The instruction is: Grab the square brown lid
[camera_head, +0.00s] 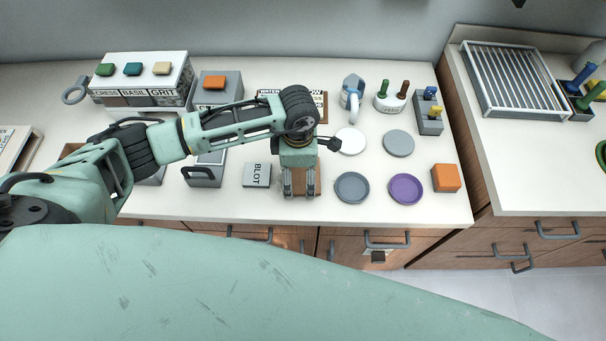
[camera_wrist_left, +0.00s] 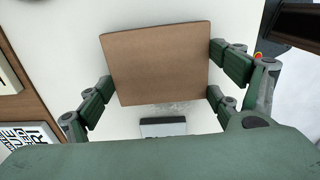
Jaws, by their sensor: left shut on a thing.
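The square brown lid (camera_wrist_left: 158,62) fills the upper middle of the left wrist view, with its flat face toward the camera. My left gripper (camera_head: 299,188) is shut on the lid, its finger pads against two opposite sides. In the head view the gripper points down over the front middle of the counter, and a brown part of the lid (camera_head: 299,178) shows between its fingers. The gripper hides most of the lid there. I cannot tell whether the lid touches the counter. My right gripper is not in view.
Right of the gripper lie a blue-grey disc (camera_head: 352,187), a purple disc (camera_head: 405,189), a grey disc (camera_head: 398,143) and a white disc (camera_head: 350,141). An orange cube (camera_head: 446,178) stands beyond. A grey BLOT block (camera_head: 257,175) sits close left.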

